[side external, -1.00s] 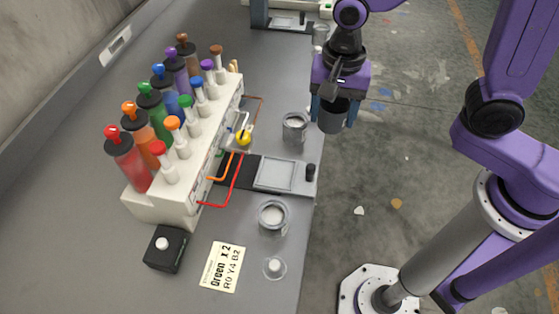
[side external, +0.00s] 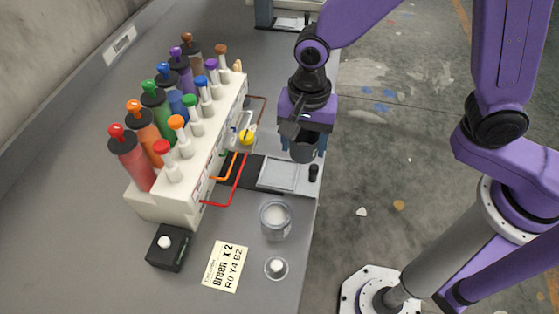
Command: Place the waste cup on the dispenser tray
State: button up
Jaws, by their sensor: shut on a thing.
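My gripper (side external: 304,143) is shut on a dark grey cup (side external: 304,150), which I take to be the waste cup. Its blue fingers are on either side of the cup, which looks roughly upright. The cup is held above the bench's right side, just beyond and to the right of the dispenser tray (side external: 275,174). The tray is a pale square plate in front of the white dispenser (side external: 196,165), and its visible surface is bare. The exact height of the cup above the bench is hard to tell.
A clear cup with white contents (side external: 275,220) stands nearer than the tray. A small black knob (side external: 314,173) is right of the tray. Red and orange tubes (side external: 234,185) reach out from the dispenser. A black button box (side external: 168,246) and an order card (side external: 226,266) lie in front.

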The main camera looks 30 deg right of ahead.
send_over(279, 174)
jog(key=f, duration=0.5)
jog(key=shift+s+d+f, duration=0.15)
jog(key=shift+d+f, duration=0.05)
jog(key=shift+f, duration=0.05)
jog(key=shift+a+f, duration=0.15)
jog(key=shift+f, duration=1.55)
jog(key=shift+f, duration=0.1)
jog(key=o, duration=0.7)
jog(key=shift+o, duration=0.2)
notch_tip(279, 174, up, 12)
jog(key=shift+w, duration=0.25)
